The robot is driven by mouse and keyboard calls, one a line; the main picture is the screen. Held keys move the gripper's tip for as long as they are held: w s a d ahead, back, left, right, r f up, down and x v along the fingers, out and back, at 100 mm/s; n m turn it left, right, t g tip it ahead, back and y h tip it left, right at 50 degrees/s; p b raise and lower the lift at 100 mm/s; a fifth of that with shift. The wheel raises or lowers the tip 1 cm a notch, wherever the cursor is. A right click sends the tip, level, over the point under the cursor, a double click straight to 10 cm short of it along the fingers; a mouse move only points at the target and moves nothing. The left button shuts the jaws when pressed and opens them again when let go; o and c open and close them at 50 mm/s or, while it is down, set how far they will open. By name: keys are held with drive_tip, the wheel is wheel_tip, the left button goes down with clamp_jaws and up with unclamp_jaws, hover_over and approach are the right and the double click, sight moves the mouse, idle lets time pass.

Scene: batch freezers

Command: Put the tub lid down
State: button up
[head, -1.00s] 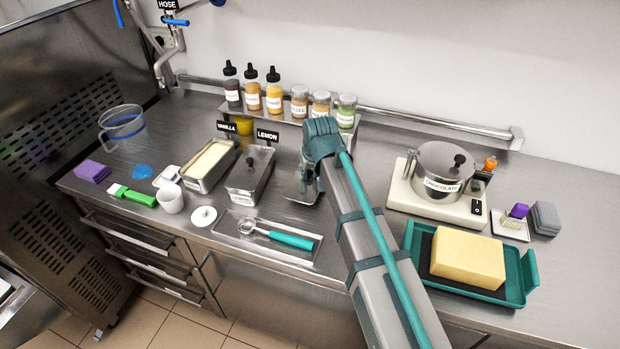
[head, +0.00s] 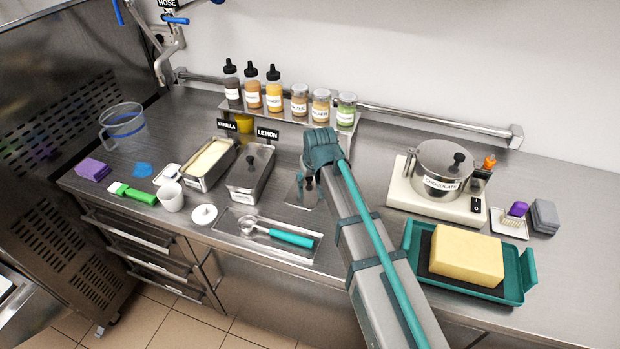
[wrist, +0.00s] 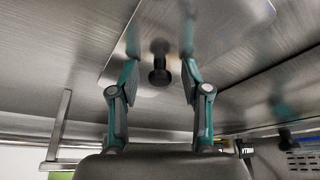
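The tub lid (wrist: 215,45) is a flat, shiny metal plate with a black knob (wrist: 160,72). It appears to lie flat on the steel counter. In the head view the lid (head: 293,194) is right of the lemon tub, partly hidden by my arm. My gripper (wrist: 160,75) is open, one finger on each side of the knob with a gap to both. The vanilla tub (head: 187,183) is uncovered and shows pale ice cream. The lemon tub (head: 243,187) has its lid on.
A tray with a teal-handled scoop (head: 290,238) lies in front of the lid. A bottle shelf (head: 290,118) stands behind. The chocolate pot (head: 440,166) and a teal tray (head: 415,236) with a yellow block are to the right. A small white lid (head: 204,215) lies left.

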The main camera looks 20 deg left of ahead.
drive_tip(key=shift+r, duration=0.1)
drive_tip(key=b+v, duration=0.2)
drive_tip(key=v, duration=1)
drive_tip(key=shift+r, duration=0.1)
